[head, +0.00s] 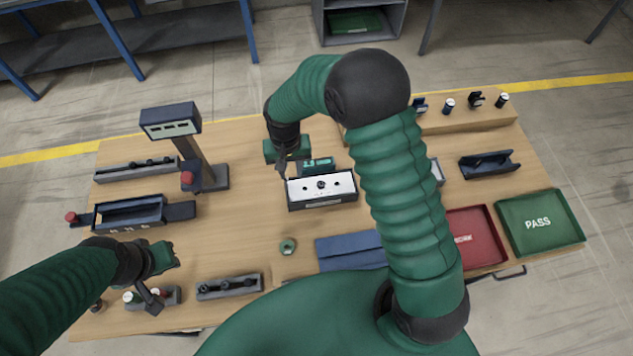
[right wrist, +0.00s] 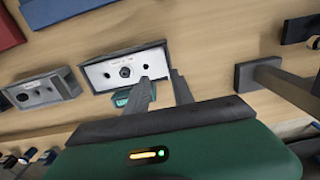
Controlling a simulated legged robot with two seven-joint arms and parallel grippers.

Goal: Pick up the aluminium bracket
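I cannot tell for certain which piece is the aluminium bracket. A pale plate with holes sits in a dark-sided block (head: 320,189); it also shows in the right wrist view (right wrist: 125,70). A grey piece with openings (right wrist: 42,90) lies left of it in the right wrist view; the head view shows only an edge (head: 437,172) beside my right arm. My right gripper (head: 282,163) is above the table just behind and left of the pale plate. In the right wrist view its fingers (right wrist: 163,80) are apart and empty. My left gripper (head: 150,296) is low at front left, its fingers unclear.
A display stand (head: 172,128) and a dark tray (head: 130,214) stand at left. A blue folder-like piece (head: 350,250), a red tray (head: 475,238) and a green PASS tray (head: 540,222) lie at front right. A green ring (head: 288,246) lies on open wood.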

